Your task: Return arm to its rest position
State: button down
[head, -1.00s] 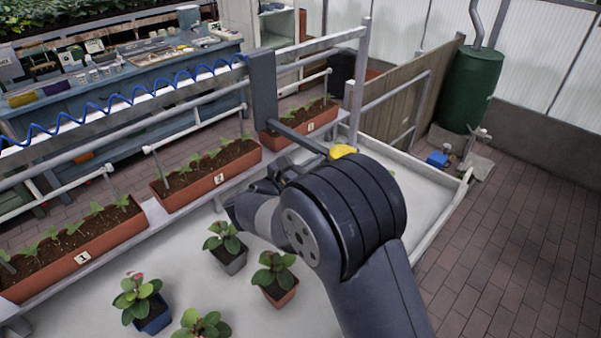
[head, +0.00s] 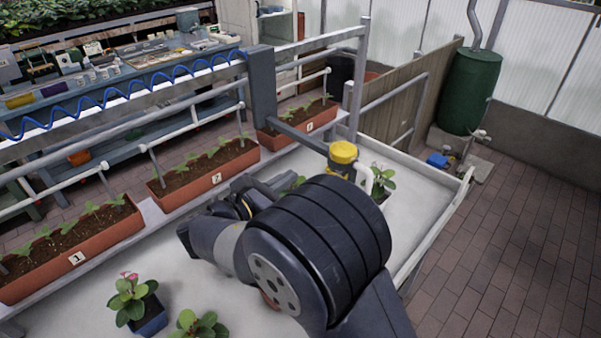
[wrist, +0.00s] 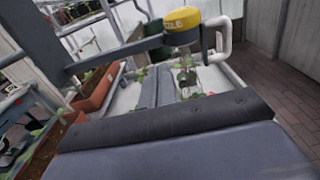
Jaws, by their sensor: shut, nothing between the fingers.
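My arm (head: 320,245) is folded over the white bench (head: 75,315) in the head view, its large dark joint in front. In that view the fingertips are hidden or cannot be made out. In the wrist view my gripper (wrist: 158,84) shows as two grey fingers lying together, with nothing between them. They point toward the bench, below a yellow-capped nozzle (wrist: 181,18) on a grey bar. The same nozzle (head: 343,153) stands just behind my arm in the head view; I cannot tell the gap between them.
A potted plant with a pink flower (head: 132,302) and another plant (head: 198,325) stand front left. A plant (head: 382,180) stands beyond my arm. Brown planters (head: 218,180) line the bench's far edge, with rails above. Brick floor (head: 510,240) at right is clear.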

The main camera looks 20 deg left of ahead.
jog(key=shift+s+a, duration=0.3)
jog(key=shift+s, duration=0.3)
jog(key=p+x, duration=0.2)
jog(key=x, duration=0.9)
jog(key=shift+s+r+p, duration=0.1)
jog(key=shift+r+p, duration=0.05)
jog(key=shift+p, duration=0.15)
send_near(324, 154)
jog(key=shift+w, duration=0.55)
jog(key=shift+d, duration=0.3)
